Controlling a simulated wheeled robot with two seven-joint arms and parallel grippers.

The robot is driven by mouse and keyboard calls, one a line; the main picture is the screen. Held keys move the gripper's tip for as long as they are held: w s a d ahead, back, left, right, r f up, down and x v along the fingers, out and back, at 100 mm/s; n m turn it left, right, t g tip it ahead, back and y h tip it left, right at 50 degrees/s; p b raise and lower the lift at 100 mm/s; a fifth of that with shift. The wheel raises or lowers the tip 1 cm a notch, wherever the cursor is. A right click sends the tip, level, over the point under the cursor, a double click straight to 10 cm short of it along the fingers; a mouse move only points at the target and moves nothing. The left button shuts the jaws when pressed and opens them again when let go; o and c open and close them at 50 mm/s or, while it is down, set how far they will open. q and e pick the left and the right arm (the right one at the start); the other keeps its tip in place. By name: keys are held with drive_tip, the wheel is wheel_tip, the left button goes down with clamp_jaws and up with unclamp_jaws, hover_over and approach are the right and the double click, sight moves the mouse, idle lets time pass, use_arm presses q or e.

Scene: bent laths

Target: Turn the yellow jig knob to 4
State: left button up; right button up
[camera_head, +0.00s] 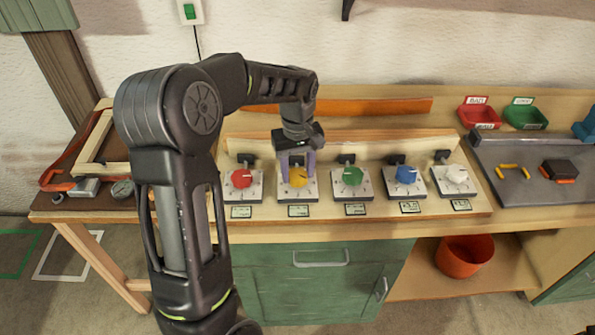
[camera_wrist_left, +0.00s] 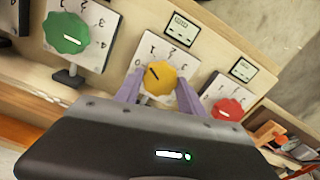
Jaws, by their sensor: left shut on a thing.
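The yellow knob (camera_head: 298,180) sits on a white dial plate, second from the left in a row of knobs on a wooden board. My left gripper (camera_head: 297,164) comes down over it from behind, and its purple fingers are shut on the knob. In the left wrist view the yellow knob (camera_wrist_left: 162,78) lies between the two fingers. That view shows the dial upside down, with numbers around the knob. The small display's reading is too small to tell. My right gripper is not in view.
A red knob (camera_head: 241,178) is close on the left and a green knob (camera_head: 352,176) close on the right. Blue (camera_head: 406,175) and white (camera_head: 456,174) knobs follow. Dark blocks stand behind the dials. A wooden frame (camera_head: 100,138) lies at the left, a grey tray (camera_head: 510,150) at the right.

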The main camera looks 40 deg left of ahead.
use_arm(q)
drive_tip(key=m, duration=0.7)
drive_tip(key=shift+b, duration=0.35)
drive_tip(key=m, duration=1.5)
drive_tip(key=shift+m, duration=0.4)
drive_tip(key=m, duration=0.3)
drive_tip(key=m+p, duration=0.1)
drive_tip(key=m, duration=0.3)
